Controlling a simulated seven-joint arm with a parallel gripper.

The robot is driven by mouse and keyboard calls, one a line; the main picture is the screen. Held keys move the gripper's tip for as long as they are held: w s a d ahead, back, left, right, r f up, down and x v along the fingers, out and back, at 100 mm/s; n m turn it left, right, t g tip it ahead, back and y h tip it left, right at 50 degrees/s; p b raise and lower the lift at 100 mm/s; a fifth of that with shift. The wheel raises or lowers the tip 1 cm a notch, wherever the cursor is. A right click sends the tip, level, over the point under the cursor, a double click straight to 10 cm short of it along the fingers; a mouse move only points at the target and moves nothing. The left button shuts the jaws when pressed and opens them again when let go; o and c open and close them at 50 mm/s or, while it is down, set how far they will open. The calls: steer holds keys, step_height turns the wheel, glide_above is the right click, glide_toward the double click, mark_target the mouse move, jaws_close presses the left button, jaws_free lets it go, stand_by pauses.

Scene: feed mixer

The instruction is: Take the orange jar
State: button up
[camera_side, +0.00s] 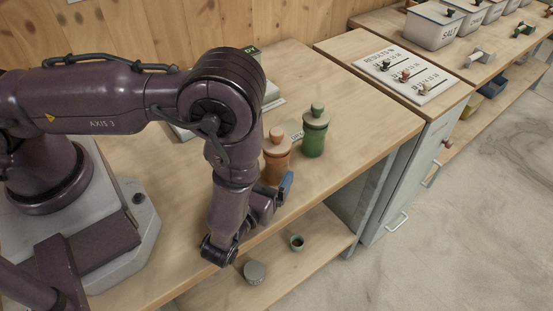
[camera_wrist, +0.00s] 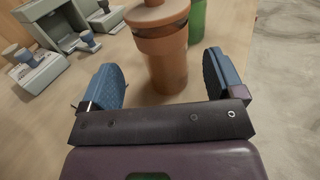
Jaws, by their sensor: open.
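The orange jar (camera_side: 277,163) stands upright on the wooden bench in the side view, partly hidden behind my arm. In the wrist view the orange jar (camera_wrist: 164,55) stands just ahead of my gripper, between the lines of its two fingers. My gripper (camera_wrist: 165,80) is open and empty, with blue pads on each side. In the side view my gripper (camera_side: 285,188) shows only in part, one blue pad beside the jar's lower right. I cannot tell whether a pad touches the jar.
A green jar (camera_side: 314,132) stands close behind and right of the orange one, also in the wrist view (camera_wrist: 197,18). A grey device (camera_wrist: 75,25) lies at left. A shelf (camera_side: 290,265) below holds a small cup (camera_side: 297,242) and a grey lidded pot (camera_side: 254,272).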

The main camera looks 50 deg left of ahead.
mark_target(271, 167)
steer(key=x, duration=0.4)
steer(key=shift+w+d+r, duration=0.1)
steer(key=shift+w, duration=0.2)
steer(key=shift+c, duration=0.4)
steer(key=c, duration=0.9)
steer(key=shift+o, duration=0.2)
